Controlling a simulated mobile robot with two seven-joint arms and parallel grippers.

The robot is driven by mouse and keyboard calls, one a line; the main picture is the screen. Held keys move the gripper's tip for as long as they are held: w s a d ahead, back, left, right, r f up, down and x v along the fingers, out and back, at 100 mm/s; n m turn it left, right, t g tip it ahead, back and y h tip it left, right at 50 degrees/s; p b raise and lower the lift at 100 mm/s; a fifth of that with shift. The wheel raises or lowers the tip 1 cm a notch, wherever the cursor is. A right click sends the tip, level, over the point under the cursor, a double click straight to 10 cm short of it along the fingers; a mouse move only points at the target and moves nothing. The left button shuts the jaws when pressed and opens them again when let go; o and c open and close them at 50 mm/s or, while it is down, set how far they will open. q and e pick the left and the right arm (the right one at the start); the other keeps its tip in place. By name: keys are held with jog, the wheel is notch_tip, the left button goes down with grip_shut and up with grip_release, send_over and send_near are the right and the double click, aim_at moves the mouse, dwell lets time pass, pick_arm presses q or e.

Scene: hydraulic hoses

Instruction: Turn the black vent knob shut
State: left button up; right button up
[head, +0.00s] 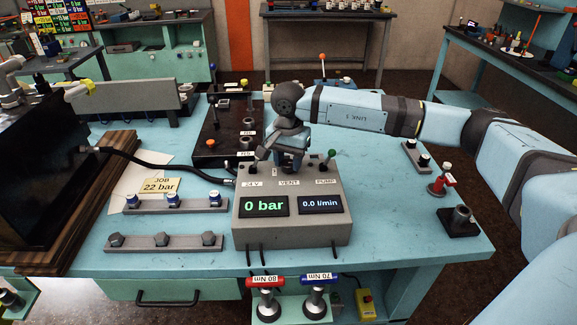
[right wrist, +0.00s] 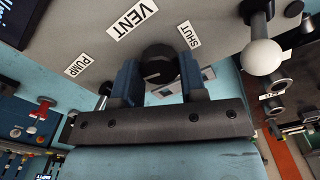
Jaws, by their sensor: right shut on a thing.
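The black vent knob (right wrist: 158,64) stands on the grey control box (head: 290,230), by the VENT and SHUT labels in the right wrist view. My right gripper (head: 290,165) comes down over the box behind the VENT label. In the right wrist view its two blue fingers (right wrist: 160,78) are on either side of the knob, shut on it. In the head view the gripper hides the knob. I cannot tell which way the knob points. The box displays read 0 bar and 0.0 l/min. My left gripper is not in view.
A green-tipped pump lever (head: 331,155) stands right of my gripper. A black hose (head: 150,163) lies left of the box. Bars with caps (head: 175,203) lie at the left, beside a JOB 22 bar card (head: 160,185). The bench right of the box is mostly clear.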

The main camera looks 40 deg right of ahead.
aim_at(288, 162)
jog(key=shift+n+b, duration=0.55)
jog(key=shift+n, duration=0.45)
jog(key=o, duration=0.9)
jog(key=shift+o, duration=0.2)
notch_tip(288, 162, up, 14)
jog(key=shift+f, duration=0.1)
